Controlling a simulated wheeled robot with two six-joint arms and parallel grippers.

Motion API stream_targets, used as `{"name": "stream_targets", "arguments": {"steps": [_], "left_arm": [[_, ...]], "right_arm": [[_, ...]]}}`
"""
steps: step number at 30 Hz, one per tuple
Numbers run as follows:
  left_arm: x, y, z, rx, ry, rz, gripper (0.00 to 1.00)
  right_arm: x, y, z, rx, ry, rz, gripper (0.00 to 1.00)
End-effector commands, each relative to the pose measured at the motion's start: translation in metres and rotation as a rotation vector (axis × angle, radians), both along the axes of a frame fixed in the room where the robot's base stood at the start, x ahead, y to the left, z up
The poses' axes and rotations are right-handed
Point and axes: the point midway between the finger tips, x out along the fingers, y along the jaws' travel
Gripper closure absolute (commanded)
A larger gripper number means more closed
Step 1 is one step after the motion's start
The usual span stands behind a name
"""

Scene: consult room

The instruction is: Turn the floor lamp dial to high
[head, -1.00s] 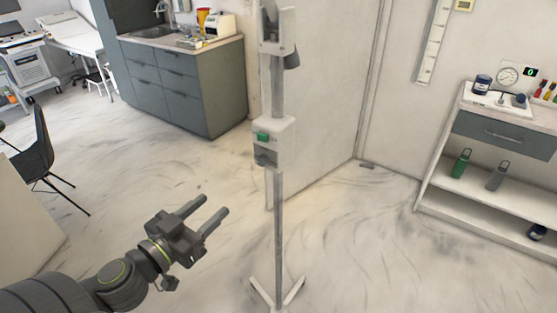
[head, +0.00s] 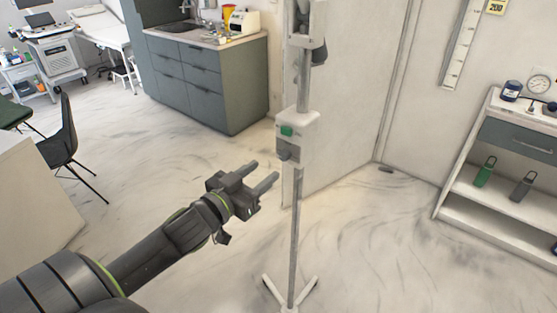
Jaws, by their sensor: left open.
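The floor lamp (head: 296,215) stands upright in the middle of the head view, a grey pole on splayed white feet. A white control box (head: 300,142) sits partway up the pole, with a green patch (head: 287,132) and a grey dial-like part (head: 287,152) below it. The dial's setting is too small to read. My left gripper (head: 267,174) is open and empty. Its fingers point toward the pole, a little left of and below the box in the picture, apart from it. My right gripper is not in view.
A grey cabinet with a sink (head: 205,80) stands behind, at the upper left. A black chair (head: 64,140) is at the left. A white shelf trolley (head: 478,218) stands at the right. The floor around the lamp is clear.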

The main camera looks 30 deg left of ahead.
Motion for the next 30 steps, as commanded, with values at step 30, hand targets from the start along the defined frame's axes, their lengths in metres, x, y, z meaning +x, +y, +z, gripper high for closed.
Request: {"name": "stream_targets", "arguments": {"steps": [30], "left_arm": [[0.069, -0.006, 0.0, 0.0, 0.0, -0.002, 0.74]], "right_arm": [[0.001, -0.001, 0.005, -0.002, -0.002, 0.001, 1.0]]}}
